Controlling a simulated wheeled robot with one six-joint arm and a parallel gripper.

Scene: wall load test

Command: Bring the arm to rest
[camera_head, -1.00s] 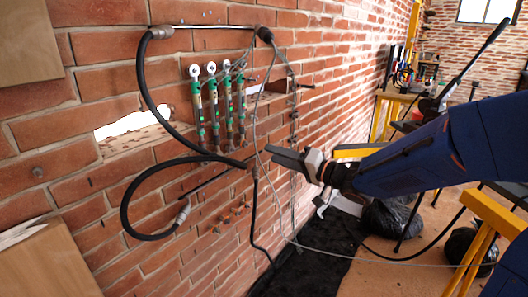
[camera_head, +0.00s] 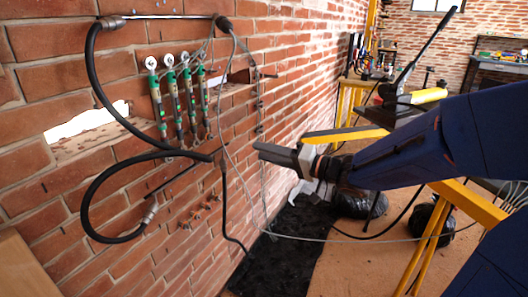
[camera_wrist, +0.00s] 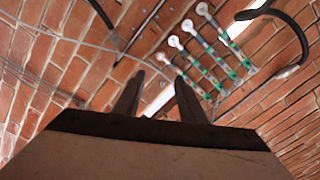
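My gripper (camera_head: 268,152) is at the end of my blue arm, which reaches in from the right of the head view. Its dark fingers point left toward the brick wall. In the wrist view my gripper (camera_wrist: 156,80) shows two fingers with a gap between them and nothing held. In the head view the fingertips look apart from the wall; the exact distance cannot be told. Several green-and-grey gauges (camera_head: 185,100) with round white tops are on the wall left of the gripper. They also show in the wrist view (camera_wrist: 212,50), beyond the fingers.
Black hoses (camera_head: 102,195) and thin grey cables hang on the wall. A grey cable (camera_head: 330,240) runs low across the view. Yellow trestles (camera_head: 440,225) stand beside and below my arm. Black bags (camera_head: 358,203) and a black sheet (camera_head: 290,245) lie on the floor.

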